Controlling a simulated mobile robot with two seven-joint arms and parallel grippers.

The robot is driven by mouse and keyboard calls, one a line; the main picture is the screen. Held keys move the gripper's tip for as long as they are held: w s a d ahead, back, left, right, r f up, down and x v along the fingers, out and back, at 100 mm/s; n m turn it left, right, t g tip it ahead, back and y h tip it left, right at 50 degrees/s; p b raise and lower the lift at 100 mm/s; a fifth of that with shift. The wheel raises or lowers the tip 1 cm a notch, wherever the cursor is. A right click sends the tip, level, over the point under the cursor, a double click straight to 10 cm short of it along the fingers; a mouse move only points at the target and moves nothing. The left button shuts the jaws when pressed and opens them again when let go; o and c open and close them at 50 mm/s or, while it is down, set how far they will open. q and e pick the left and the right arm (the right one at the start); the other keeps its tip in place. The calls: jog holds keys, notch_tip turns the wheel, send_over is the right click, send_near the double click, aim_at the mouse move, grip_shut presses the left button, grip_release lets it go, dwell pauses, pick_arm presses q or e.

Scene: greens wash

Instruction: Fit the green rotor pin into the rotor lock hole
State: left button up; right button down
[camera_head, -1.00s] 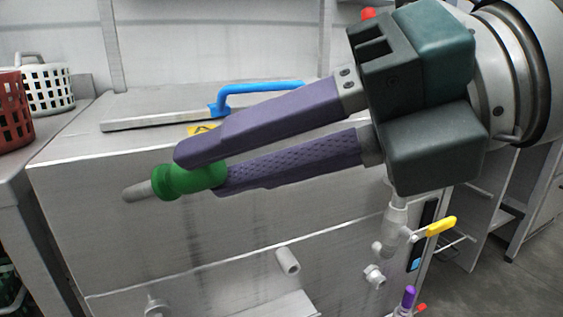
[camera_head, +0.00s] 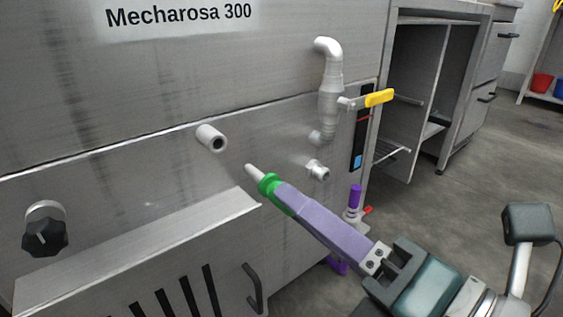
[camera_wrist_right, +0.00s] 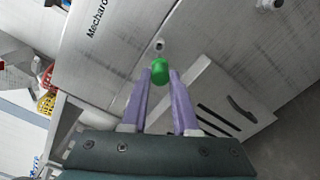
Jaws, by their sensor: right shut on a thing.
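The green rotor pin (camera_head: 267,184) has a green collar and a grey tip. My right gripper (camera_head: 279,192) is shut on its collar. The pin tip points up and left toward the machine front, apart from it. A short tube with a dark round opening (camera_head: 212,138), likely the rotor lock hole, sticks out just up and left of the tip. In the right wrist view the pin (camera_wrist_right: 160,72) sits between the purple fingers (camera_wrist_right: 160,78), with the tube (camera_wrist_right: 159,45) just beyond it; the pin's tip is hard to make out there. My left gripper is not in view.
A smaller fitting (camera_head: 317,170) sticks out right of the pin. A bent pipe (camera_head: 329,85) with a yellow valve handle (camera_head: 379,97) is above it. A metal ledge (camera_head: 140,240) lies below left, near a black knob (camera_head: 45,237). Open floor is at right.

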aim_at(248, 168)
jog(key=shift+r, duration=0.1)
dwell(0.3)
jog(key=shift+x, duration=2.7)
jog(key=shift+p, duration=0.3)
jog(key=shift+w+a, duration=0.15)
jog(key=shift+w, duration=0.05)
jog(key=shift+w+a, duration=0.2)
jog(key=shift+w, duration=0.05)
jog(key=shift+b+x, duration=0.35)
jog(key=shift+x, duration=1.35)
jog(key=shift+w+a, duration=0.2)
jog(key=shift+w, duration=0.1)
